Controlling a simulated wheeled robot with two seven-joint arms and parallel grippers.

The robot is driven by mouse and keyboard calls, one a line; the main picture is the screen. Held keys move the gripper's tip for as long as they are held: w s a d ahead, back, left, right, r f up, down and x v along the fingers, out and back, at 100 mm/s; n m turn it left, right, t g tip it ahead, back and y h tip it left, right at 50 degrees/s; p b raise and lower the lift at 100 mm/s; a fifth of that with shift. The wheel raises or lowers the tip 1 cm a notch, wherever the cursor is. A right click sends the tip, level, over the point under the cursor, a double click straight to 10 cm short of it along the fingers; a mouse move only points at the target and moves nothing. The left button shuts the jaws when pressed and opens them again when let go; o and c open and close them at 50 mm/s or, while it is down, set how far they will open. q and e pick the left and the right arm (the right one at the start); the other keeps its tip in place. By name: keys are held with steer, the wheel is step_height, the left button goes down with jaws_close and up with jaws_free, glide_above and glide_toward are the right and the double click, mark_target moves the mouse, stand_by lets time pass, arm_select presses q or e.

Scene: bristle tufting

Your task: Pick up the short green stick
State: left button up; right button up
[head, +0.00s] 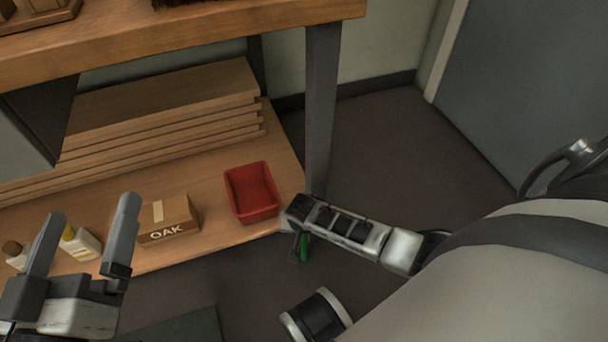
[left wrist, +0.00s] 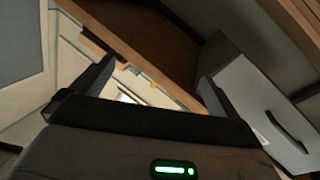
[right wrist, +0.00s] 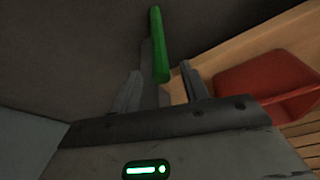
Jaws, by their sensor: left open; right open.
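The green stick (head: 303,247) shows in the head view just below the end of my right arm, beside the shelf's front corner. In the right wrist view the green stick (right wrist: 159,40) runs upward in the picture, its near end between the finger lines of my right gripper (right wrist: 160,68). That gripper is open, with space on both sides of the stick. A grey piece lies just behind the stick; I cannot tell what it is. My left gripper (head: 86,220) is open and empty in front of the shelf at the left.
A red bin (head: 252,190) stands on the lower wooden shelf (head: 215,232), close to my right arm. An OAK box (head: 168,219), small bottles (head: 80,243) and stacked boards (head: 165,112) are also there. A dark table leg (head: 321,110) rises behind my right arm. The floor at right is clear.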

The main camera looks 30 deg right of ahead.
mark_target(304, 239)
steer(key=b+x, duration=0.2)
steer(key=x, duration=0.2)
steer(key=shift+a+f+b, duration=0.1)
steer(key=shift+f+b, duration=0.05)
steer(key=shift+b, duration=0.25)
jaws_close()
arm_select(q)
step_height(304, 239, up, 6)
steer(key=m+t+h, duration=0.3)
steer(key=m, duration=0.2)
steer(key=shift+w+a+m+h, duration=0.15)
steer(key=shift+a+m+h, duration=0.05)
steer(key=shift+m+h, duration=0.2)
steer(key=shift+r, duration=0.15)
